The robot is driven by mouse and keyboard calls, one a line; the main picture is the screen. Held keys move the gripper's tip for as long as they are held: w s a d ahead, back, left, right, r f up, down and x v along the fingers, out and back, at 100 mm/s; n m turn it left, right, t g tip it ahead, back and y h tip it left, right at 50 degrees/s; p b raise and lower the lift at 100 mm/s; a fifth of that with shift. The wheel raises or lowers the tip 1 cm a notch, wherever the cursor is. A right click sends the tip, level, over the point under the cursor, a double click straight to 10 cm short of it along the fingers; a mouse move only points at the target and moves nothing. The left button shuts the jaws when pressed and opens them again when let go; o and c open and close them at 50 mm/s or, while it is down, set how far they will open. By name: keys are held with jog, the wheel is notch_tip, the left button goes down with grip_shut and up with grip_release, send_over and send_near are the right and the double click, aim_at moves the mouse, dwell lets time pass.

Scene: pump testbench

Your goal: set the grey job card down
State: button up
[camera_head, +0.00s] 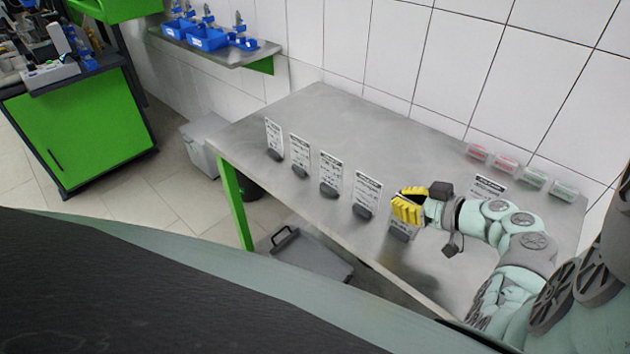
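Several pale grey-white job cards with dark rounded bases stand in a row along the front of the metal table: a first (274,138), a second (299,152), a third (330,173) and a fourth (366,193). Another card (402,228) is at the right end of this row, its upper part hidden by my gripper (408,208). The yellow fingers are at this card's top; I cannot tell whether they are closed on it or whether its base touches the table. One more card (488,186) stands farther back, partly behind my arm. Which card is the grey one is unclear.
The metal table (340,118) is bare behind the row. Small red-labelled (477,153) and green-labelled boxes (532,178) line its back right edge by the tiled wall. A shelf (220,50) with blue bins is at upper left. A green cabinet (85,130) stands left.

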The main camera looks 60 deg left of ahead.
jog(key=o, duration=0.5)
jog(key=shift+o, duration=0.2)
jog(key=shift+r, duration=0.1)
jog(key=shift+r+p, duration=0.2)
jog(key=shift+p, duration=0.2)
jog(key=b+v, duration=0.4)
jog(key=v, duration=0.8)
jog(key=shift+f, duration=0.15)
